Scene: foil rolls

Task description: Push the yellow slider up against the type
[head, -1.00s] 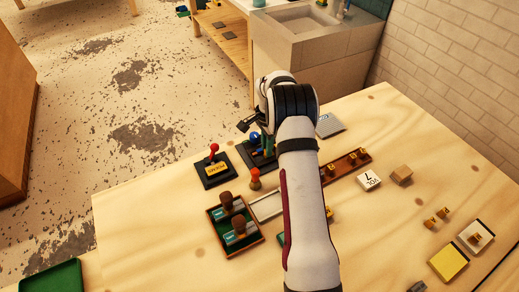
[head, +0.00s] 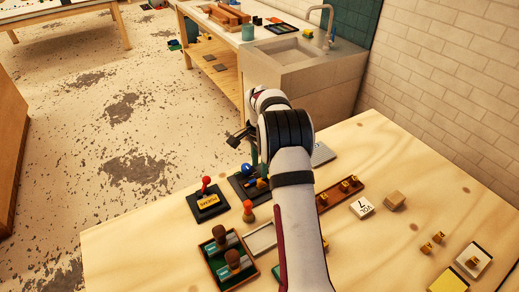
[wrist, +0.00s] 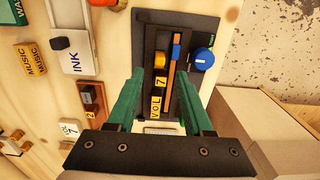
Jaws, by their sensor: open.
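The yellow slider (wrist: 160,60) sits in a dark channel on the black device (wrist: 206,28), which also shows in the head view (head: 238,183). Type pieces reading "7" and "VOL" (wrist: 156,105) lie in the same channel, below the slider in the wrist view. Whether slider and type touch is unclear. An orange strip with a blue piece (wrist: 176,51) runs beside the channel, and a blue knob (wrist: 202,60) is to its right. My gripper (wrist: 159,77) is open, its green fingers either side of the channel, with nothing gripped. In the head view, my arm partly hides the device.
A red-handled stand (head: 207,200) and an orange-topped stamp (head: 248,212) are near the device. A tray of dark-handled stamps (head: 211,275), a wooden rail (head: 328,200), a white tile (head: 362,207) and a wooden block (head: 394,200) lie around my arm. Bare tabletop is at the left front.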

